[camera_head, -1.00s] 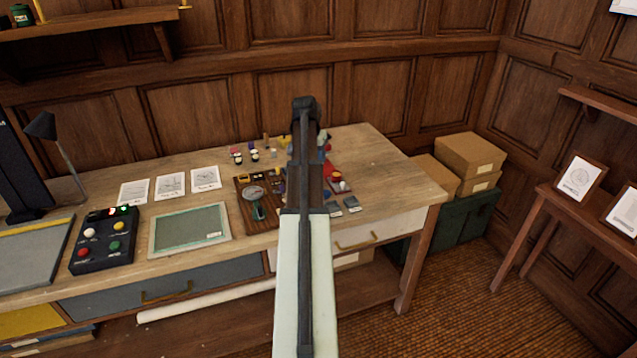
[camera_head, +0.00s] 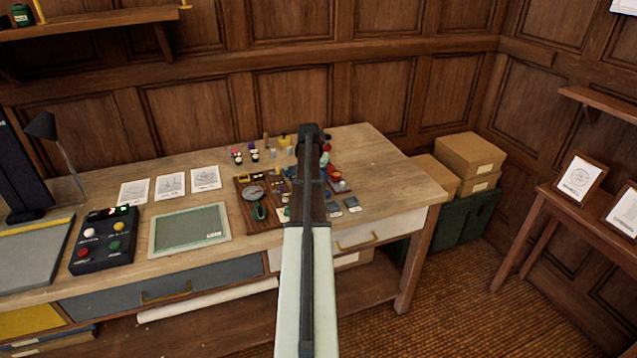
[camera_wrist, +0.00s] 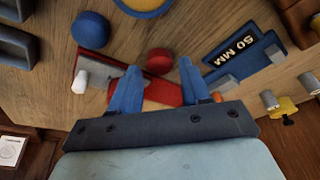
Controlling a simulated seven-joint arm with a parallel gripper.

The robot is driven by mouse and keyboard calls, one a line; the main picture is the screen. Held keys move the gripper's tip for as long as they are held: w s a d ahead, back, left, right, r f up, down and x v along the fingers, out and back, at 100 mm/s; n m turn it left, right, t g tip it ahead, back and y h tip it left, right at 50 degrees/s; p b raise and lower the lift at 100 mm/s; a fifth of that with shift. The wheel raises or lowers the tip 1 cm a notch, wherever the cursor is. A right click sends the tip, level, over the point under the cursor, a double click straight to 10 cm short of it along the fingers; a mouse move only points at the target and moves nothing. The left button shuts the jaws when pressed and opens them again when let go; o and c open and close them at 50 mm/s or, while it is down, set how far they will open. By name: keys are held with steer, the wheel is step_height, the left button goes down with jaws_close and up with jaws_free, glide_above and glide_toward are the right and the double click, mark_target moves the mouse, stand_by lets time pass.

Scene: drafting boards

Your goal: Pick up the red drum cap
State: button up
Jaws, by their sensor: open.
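A round red piece (camera_wrist: 160,61), which looks like the red drum cap, shows in the wrist view just beyond and between my fingertips. My gripper (camera_wrist: 160,70) has two blue fingers standing apart, with nothing held between them. I cannot tell the exact height gap between the fingertips and the red piece. A red bar or base (camera_wrist: 160,94) lies partly behind the fingers. In the head view my arm hides the gripper, and a small red piece (camera_head: 335,175) shows just right of the arm on the bench.
Close by in the wrist view are a blue ball (camera_wrist: 90,28), a blue "50 MM" block (camera_wrist: 243,52) and a white-tipped peg (camera_wrist: 79,82). On the bench (camera_head: 385,165), a dark wooden board with a dial (camera_head: 246,212) and several small parts crowd around my arm.

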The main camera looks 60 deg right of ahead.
steer(key=shift+x, duration=0.85)
steer(key=shift+c, duration=0.5)
steer(key=c, duration=0.7)
steer(key=shift+r, duration=0.15)
